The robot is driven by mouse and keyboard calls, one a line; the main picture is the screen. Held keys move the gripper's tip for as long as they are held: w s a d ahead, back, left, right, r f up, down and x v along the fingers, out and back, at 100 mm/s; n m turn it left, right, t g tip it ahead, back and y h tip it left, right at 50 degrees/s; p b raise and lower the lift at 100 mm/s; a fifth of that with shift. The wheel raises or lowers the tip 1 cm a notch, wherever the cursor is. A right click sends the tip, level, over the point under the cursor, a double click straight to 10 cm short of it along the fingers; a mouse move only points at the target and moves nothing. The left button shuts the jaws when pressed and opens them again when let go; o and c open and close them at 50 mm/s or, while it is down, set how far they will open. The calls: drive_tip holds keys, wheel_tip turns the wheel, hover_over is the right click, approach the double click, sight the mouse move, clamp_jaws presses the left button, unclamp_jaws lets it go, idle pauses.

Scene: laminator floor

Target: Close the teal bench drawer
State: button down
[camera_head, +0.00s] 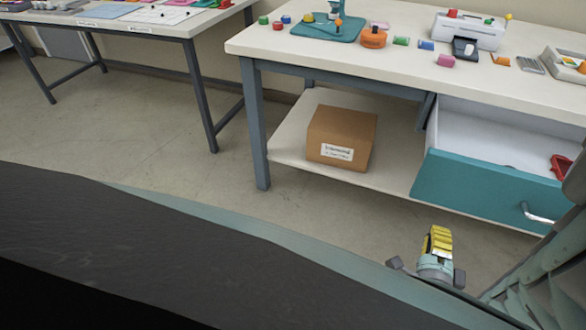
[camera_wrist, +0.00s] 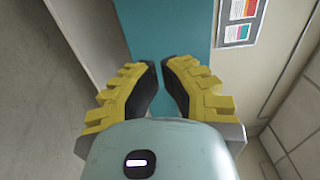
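The teal bench drawer (camera_head: 470,186) is pulled out under the right part of the white bench in the head view. Its pale inside shows, with a red item (camera_head: 560,167) at its right. A silver bar handle (camera_head: 537,215) sits on the teal front; my arm covers the right end of the front. My gripper (camera_head: 439,238), with yellow fingers, is in front of and below the drawer, apart from it in the picture. In the wrist view, its fingertips (camera_wrist: 160,65) are close together with only a narrow gap and nothing between them. A teal surface lies beyond them; I cannot tell whether it is the drawer.
A cardboard box (camera_head: 341,137) stands on the bench's lower shelf (camera_head: 285,148), left of the drawer. The bench top (camera_head: 300,45) carries a teal device, an orange item, a white machine (camera_head: 469,30) and small coloured blocks. Another table (camera_head: 150,25) is at the left. The floor between is clear.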

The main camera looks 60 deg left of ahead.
sight(439, 186)
drive_tip(key=b+x, duration=0.2)
drive_tip(key=x, duration=1.2)
drive_tip(key=shift+r+b, duration=0.1)
drive_tip(key=shift+b, duration=0.3)
